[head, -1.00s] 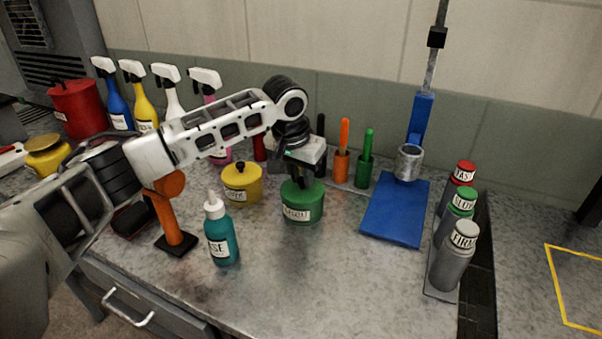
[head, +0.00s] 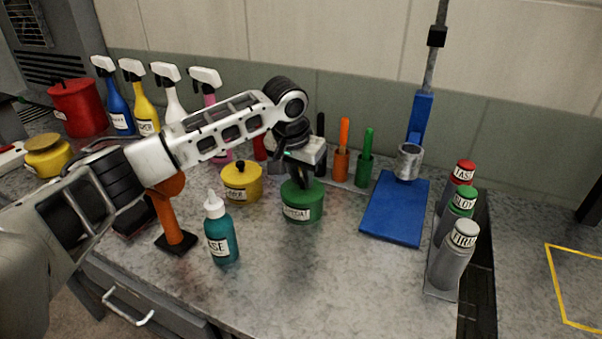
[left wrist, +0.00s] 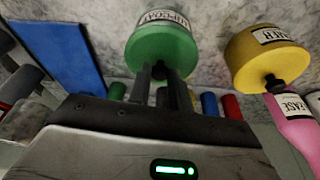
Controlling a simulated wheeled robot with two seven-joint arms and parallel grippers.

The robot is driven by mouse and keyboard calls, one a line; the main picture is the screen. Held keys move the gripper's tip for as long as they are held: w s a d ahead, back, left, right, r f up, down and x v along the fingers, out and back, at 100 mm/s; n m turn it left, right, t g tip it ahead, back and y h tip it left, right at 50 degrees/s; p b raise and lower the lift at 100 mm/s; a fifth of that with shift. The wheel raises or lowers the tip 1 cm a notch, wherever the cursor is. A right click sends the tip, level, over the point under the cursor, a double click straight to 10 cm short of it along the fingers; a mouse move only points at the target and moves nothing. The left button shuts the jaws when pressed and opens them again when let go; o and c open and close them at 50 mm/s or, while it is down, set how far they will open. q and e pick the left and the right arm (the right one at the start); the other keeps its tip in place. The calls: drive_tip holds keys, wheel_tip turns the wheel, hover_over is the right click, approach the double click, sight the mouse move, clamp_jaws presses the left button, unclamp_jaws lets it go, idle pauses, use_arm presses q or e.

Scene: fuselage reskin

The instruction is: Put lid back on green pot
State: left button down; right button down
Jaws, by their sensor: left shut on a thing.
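The green pot (head: 302,206) stands on the grey counter, right of the yellow pot. Its green lid (left wrist: 161,50) appears to be on top of it; I cannot tell whether it is fully seated. My left gripper (head: 304,181) points down at the lid from above. In the left wrist view, the left gripper (left wrist: 160,74) has its dark fingers closed around the lid's knob, which they mostly hide. My right gripper is in neither view.
A yellow pot (head: 242,183) and a teal bottle (head: 221,235) stand left of the green pot. Orange (head: 342,160) and green (head: 364,165) holders stand behind it. A blue stand (head: 396,210) is to the right. The counter in front is clear.

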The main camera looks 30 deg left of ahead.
use_arm(q)
drive_tip(key=c, duration=0.7)
unclamp_jaws()
drive_tip(key=shift+r, duration=3.55)
clamp_jaws()
drive_tip(key=shift+f, duration=0.1)
drive_tip(key=shift+f+b, duration=0.35)
drive_tip(key=shift+f, duration=2.45)
